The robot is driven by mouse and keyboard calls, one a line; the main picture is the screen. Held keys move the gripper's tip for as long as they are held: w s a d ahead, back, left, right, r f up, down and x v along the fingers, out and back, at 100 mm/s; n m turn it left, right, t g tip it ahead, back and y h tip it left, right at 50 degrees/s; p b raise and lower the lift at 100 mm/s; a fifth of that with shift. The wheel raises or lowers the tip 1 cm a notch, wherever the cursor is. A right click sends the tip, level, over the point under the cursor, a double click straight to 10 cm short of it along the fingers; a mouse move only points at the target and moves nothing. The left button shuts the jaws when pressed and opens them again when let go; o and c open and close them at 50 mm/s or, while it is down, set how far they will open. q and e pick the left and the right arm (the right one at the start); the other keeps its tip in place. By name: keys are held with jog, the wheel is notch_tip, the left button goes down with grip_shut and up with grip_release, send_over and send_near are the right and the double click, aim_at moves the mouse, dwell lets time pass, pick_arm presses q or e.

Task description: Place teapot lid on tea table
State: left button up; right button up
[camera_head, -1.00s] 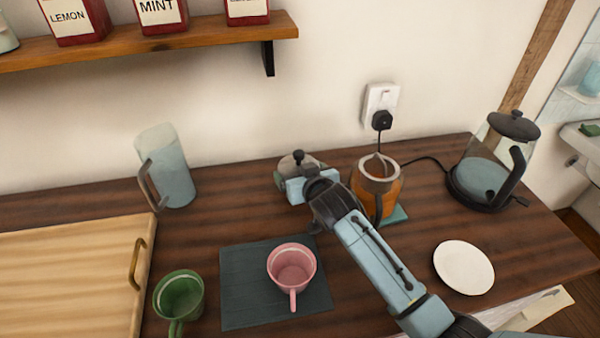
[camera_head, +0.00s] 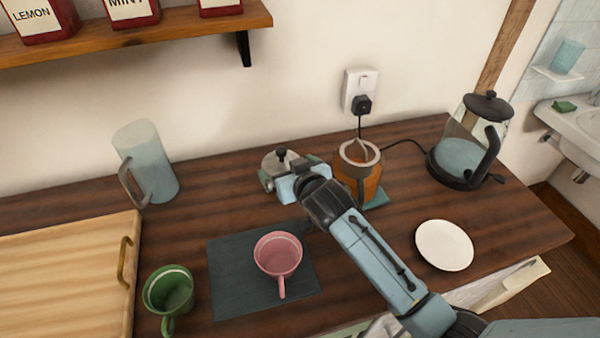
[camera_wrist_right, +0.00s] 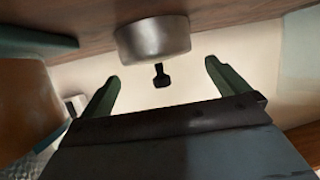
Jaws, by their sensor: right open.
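The teapot lid (camera_head: 271,161), a round silver metal lid with a black knob, sits on the wooden tea table (camera_head: 215,210) near the back wall. In the right wrist view the lid (camera_wrist_right: 152,40) shows upside down, its knob between the lines of the two fingers. My right gripper (camera_head: 291,171) is open and low at the lid's near side; I cannot tell whether the fingers touch it. The open glass teapot (camera_head: 370,189) with amber tea stands just right of the gripper on a teal mat. My left gripper is not in view.
A pink cup (camera_head: 278,262) on a dark mat, a green cup (camera_head: 170,291) and a wooden board (camera_head: 65,275) lie in front and left. A frosted jug (camera_head: 150,168) stands at the back. A white plate (camera_head: 444,245) and a black-lidded kettle (camera_head: 462,155) are right.

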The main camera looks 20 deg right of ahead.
jog(key=p+v, duration=0.1)
jog(key=v, duration=0.6)
jog(key=shift+r, duration=0.15)
